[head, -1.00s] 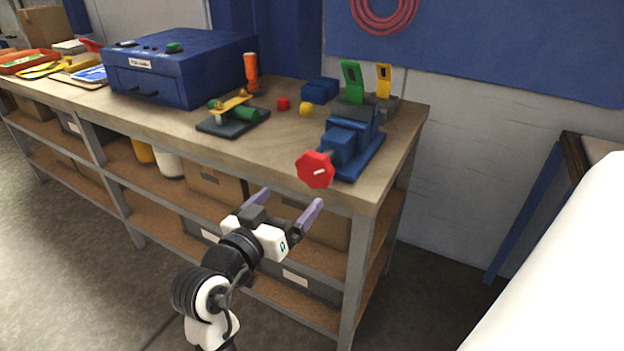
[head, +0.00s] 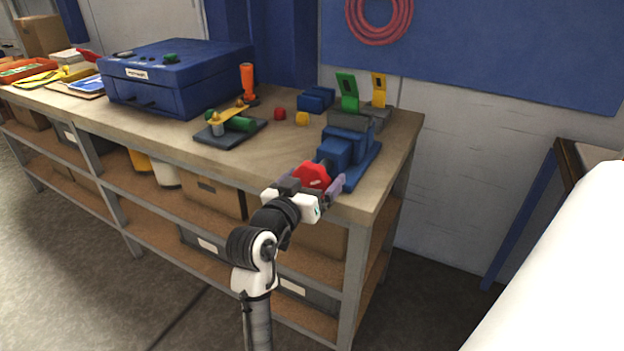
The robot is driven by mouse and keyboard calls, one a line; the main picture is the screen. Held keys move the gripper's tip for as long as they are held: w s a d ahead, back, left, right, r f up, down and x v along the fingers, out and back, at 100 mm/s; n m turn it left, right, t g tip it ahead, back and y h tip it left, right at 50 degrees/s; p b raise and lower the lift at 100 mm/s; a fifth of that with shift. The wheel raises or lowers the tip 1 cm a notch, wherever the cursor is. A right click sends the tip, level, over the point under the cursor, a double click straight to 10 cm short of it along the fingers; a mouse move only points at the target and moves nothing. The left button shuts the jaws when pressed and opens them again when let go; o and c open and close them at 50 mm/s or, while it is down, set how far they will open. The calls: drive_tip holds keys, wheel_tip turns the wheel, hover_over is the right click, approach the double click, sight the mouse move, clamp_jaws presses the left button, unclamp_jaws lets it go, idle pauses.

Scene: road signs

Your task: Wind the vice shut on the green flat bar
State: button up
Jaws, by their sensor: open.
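The blue vice (head: 338,153) stands at the right front of the workbench. Its red hand knob (head: 312,176) faces the bench's front edge. The green flat bar (head: 347,91) stands upright at the back of the vice; how it sits between the jaws is too small to tell. My gripper (head: 308,183) is open at the knob, with a finger on either side of it. Whether the fingers touch the knob cannot be told. Part of the knob is hidden by my gripper.
The workbench (head: 275,160) has a yellow bar (head: 379,88) in a grey block (head: 378,116) beside the green one. A dark clamp fixture (head: 230,132), a red piece (head: 280,113), a yellow piece (head: 302,118) and a blue box (head: 175,78) lie to the left.

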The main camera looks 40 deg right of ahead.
drive_tip(key=c, duration=1)
drive_tip(key=shift+o, duration=0.2)
drive_tip(key=shift+f+m+b, duration=0.1)
drive_tip(key=shift+m+b, duration=0.2)
drive_tip(key=shift+b, duration=0.1)
